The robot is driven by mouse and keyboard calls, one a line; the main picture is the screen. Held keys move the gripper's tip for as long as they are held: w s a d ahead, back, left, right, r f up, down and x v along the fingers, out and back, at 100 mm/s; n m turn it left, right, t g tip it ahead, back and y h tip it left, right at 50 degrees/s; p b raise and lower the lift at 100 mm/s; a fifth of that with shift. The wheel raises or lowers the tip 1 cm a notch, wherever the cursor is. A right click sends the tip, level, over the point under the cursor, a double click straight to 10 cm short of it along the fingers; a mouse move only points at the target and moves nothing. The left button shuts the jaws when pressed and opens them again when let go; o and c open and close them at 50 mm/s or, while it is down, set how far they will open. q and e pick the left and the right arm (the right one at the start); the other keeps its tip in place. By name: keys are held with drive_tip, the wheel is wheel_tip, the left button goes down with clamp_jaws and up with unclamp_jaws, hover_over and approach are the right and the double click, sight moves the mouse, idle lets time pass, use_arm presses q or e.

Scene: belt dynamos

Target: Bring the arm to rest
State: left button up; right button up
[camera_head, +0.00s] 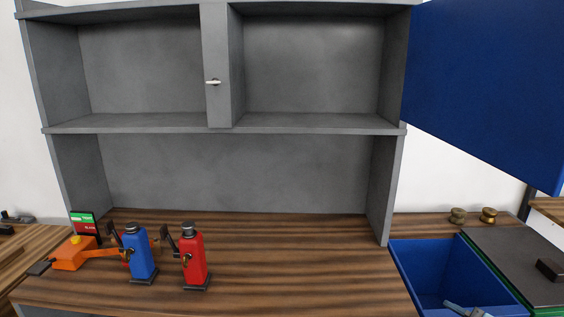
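Neither of my arms shows clearly in the head view, and I see no gripper fingers. A blue dynamo-like device (139,254) and a red one (194,259) stand upright on the wooden worktop (300,260), each on a dark base. They are side by side at the left, apart from each other. A grey-blue object (466,310) shows at the bottom edge, over or inside the blue bin; it is cut off, and I cannot tell what it is.
The middle worktop is clear.

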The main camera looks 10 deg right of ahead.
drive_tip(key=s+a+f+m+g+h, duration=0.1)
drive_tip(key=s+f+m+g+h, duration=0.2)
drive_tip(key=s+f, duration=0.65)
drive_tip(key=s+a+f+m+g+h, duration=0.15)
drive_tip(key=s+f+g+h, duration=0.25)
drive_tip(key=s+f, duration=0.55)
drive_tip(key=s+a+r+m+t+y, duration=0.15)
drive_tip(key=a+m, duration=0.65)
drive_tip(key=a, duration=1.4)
use_arm(q)
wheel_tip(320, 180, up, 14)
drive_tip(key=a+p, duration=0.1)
drive_tip(key=p, duration=1.5)
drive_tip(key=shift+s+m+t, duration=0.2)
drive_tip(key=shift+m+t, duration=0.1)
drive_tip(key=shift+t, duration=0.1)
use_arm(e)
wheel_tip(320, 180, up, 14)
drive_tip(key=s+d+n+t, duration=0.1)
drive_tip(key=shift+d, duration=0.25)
